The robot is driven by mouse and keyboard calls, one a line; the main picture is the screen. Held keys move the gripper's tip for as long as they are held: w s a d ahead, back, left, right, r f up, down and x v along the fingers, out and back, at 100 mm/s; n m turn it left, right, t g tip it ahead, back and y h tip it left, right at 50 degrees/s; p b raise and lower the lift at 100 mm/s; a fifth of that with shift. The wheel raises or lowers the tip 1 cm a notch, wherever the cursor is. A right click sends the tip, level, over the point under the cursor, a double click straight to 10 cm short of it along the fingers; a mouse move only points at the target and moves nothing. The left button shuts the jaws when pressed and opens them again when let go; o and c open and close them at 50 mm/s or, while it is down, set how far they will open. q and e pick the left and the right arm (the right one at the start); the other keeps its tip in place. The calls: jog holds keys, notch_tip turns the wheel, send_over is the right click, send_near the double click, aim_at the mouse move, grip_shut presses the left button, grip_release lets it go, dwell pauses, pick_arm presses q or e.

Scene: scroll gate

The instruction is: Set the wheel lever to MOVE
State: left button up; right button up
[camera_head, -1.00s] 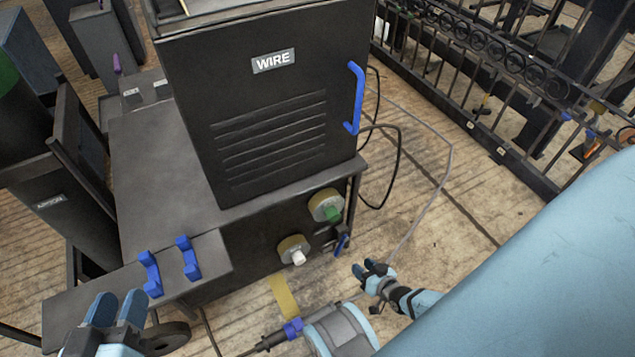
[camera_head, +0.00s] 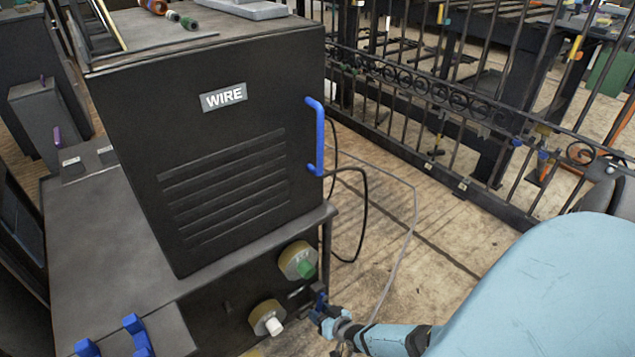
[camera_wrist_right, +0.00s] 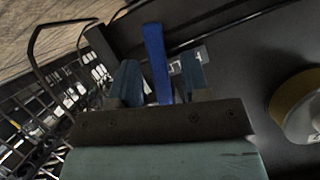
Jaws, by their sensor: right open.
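The blue wheel lever (camera_head: 320,298) sits low on the front of the dark WIRE machine (camera_head: 230,130), near its right edge. My right gripper (camera_head: 326,318) is at the lever, which it partly hides in the head view. In the right wrist view the blue lever (camera_wrist_right: 158,62) stands upright between the two fingertips of my right gripper (camera_wrist_right: 161,80). The fingers are open, with a gap visible on both sides of the lever. A small pale label (camera_wrist_right: 187,61) lies behind it, too small to read. My left gripper is out of view.
A knob with a green centre (camera_head: 298,262) and one with a white centre (camera_head: 267,318) are left of the lever. A blue handle (camera_head: 316,135) is above. Cables (camera_head: 362,210) hang at the right.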

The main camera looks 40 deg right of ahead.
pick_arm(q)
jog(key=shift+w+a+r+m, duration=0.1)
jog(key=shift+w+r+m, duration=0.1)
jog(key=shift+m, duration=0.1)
pick_arm(e)
jog(key=shift+w+f, duration=0.25)
jog(key=shift+w, duration=0.4)
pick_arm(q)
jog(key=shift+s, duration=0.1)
pick_arm(e)
grip_shut()
